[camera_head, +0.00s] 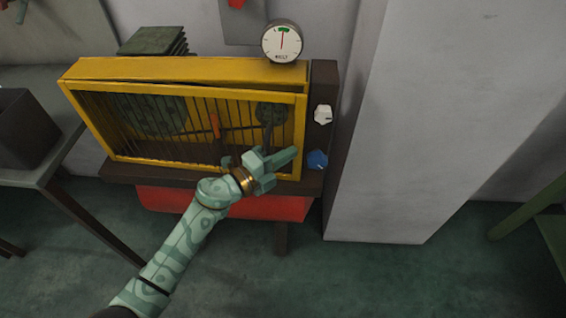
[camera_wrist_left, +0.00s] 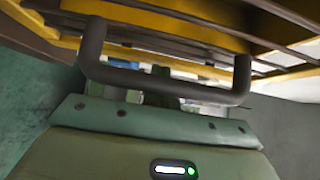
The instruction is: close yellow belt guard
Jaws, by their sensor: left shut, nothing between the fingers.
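The yellow belt guard (camera_head: 205,92) is a barred frame across the front of the dark machine. It also shows close up in the left wrist view (camera_wrist_left: 170,20). A thin dark gap runs under its top edge, and I cannot tell whether it is fully shut. My left gripper (camera_head: 291,155) is shut and empty at the guard's lower right corner, hiding part of the lower rail. In the left wrist view a dark U-shaped bar (camera_wrist_left: 165,86) crosses before my fingers. I cannot tell whether it is a guard handle, or whether my fingers touch the guard.
A round dial (camera_head: 282,42) stands on top at the right. A white knob (camera_head: 323,114) and a blue knob (camera_head: 317,160) sit on the dark right panel. A red part (camera_head: 265,206) is below. A pale wall block (camera_head: 390,150) stands right; a grey table (camera_head: 40,175) stands left.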

